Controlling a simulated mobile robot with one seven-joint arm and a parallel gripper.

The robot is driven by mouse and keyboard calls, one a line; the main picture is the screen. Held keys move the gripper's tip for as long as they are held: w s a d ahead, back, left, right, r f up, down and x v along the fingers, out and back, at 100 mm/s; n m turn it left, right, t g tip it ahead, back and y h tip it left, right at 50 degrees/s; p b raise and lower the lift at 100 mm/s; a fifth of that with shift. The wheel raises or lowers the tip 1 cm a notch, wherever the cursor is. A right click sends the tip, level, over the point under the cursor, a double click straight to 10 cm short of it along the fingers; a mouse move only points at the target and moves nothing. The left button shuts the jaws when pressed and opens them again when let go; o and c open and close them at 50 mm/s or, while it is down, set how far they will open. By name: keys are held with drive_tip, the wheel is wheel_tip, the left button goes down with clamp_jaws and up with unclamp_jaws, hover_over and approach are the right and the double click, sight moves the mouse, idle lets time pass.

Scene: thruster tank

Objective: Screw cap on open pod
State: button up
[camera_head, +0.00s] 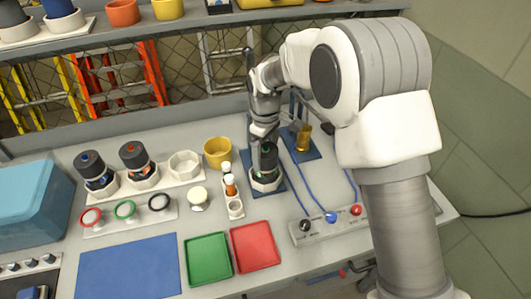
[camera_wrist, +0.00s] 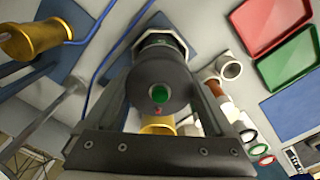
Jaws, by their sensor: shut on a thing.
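A dark pod (camera_head: 266,160) with a green centre on top stands upright in a white octagonal holder (camera_head: 266,183) on a small blue mat (camera_head: 268,206). My gripper (camera_head: 265,146) is above it, pointing down, with its fingers shut on the pod's dark round top. In the wrist view this top (camera_wrist: 158,80) with its green centre sits between my two fingers, and the white holder (camera_wrist: 162,42) shows beyond it. I cannot tell whether the top is a separate cap or how tightly it sits.
Two dark pods, one blue-marked (camera_head: 93,168) and one orange-marked (camera_head: 138,163), stand left beside an empty white holder (camera_head: 185,164). A yellow cup (camera_head: 217,152), small bottles (camera_head: 229,184) and a grey control box (camera_head: 330,224) with blue cables are nearby. Green (camera_head: 208,258) and red (camera_head: 255,246) trays lie in front.

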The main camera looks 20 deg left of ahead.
sight(266, 147)
drive_tip(key=m, duration=0.2)
drive_tip(key=shift+m, duration=0.3)
drive_tip(key=o, duration=1)
drive_tip(key=shift+c, duration=0.2)
drive_tip(key=shift+r, duration=0.15)
wheel_tip(266, 147, up, 17)
drive_tip(key=d+r+m+t, duration=0.1)
drive_tip(key=d+r, duration=0.2)
drive_tip(key=d, duration=0.2)
drive_tip(key=d+r+m, duration=0.2)
drive_tip(key=d+r, duration=0.1)
drive_tip(key=d, duration=0.3)
drive_tip(key=s+d+r+m+t, duration=0.1)
drive_tip(key=s+d+r+m, duration=0.15)
drive_tip(key=d, duration=0.35)
drive_tip(key=s+d+r+m+t, duration=0.1)
drive_tip(key=s+d, duration=0.2)
drive_tip(key=d, duration=0.3)
drive_tip(key=s+d+f+m+t, duration=0.2)
drive_tip(key=s+d+f+m, duration=0.2)
drive_tip(key=s+d, duration=0.9)
drive_tip(key=m, duration=0.3)
drive_tip(key=shift+s+d+t, duration=0.3)
drive_tip(key=shift+d, duration=0.05)
